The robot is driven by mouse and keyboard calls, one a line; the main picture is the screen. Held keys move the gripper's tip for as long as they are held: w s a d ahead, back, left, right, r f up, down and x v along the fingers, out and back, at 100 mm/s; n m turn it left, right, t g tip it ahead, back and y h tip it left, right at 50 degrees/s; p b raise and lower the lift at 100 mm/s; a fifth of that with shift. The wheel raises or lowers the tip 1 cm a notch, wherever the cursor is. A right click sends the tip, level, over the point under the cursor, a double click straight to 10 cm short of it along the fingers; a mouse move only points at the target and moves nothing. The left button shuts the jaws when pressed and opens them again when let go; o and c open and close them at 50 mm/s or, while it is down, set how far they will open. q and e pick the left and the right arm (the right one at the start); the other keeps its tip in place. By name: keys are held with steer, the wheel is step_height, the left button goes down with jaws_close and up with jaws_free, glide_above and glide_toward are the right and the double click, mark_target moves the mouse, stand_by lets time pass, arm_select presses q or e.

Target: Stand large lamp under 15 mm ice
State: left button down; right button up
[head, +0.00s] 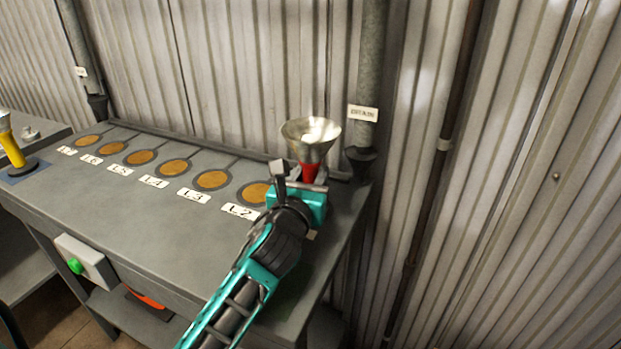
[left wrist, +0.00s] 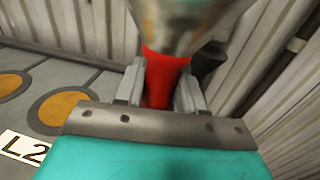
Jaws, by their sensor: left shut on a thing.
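The large lamp has a wide silvery reflector (head: 311,138) on top and a red body (head: 309,172). It is upright at the right end of the grey bench (head: 130,215). My left gripper (head: 300,188) is shut on the red body. In the left wrist view the red body (left wrist: 160,80) is between the two grey fingers, with the reflector above. My gripper hides the lamp's foot, so I cannot tell whether it touches the bench. I see no thing marked 15 mm ice. My right gripper is not in view.
Several orange-brown discs (head: 212,180) lie along the bench, labelled L2 to L7. A pipe labelled DRAIN (head: 363,113) stands close behind the lamp. A yellow object (head: 11,148) stands far left. A green button box (head: 86,262) is on the bench front. Corrugated walls close the back and right.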

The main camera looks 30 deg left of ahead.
arm_select(q)
steer(key=shift+r, duration=0.15)
steer(key=c, duration=0.7)
jaws_free()
steer(key=shift+f, duration=0.25)
steer(key=shift+r, duration=0.2)
steer(key=shift+s+d+f, duration=0.1)
steer(key=shift+s, duration=0.2)
steer(key=v, duration=1)
steer(key=shift+s, duration=0.1)
steer(key=shift+s+d, duration=0.1)
steer(key=shift+s, duration=0.5)
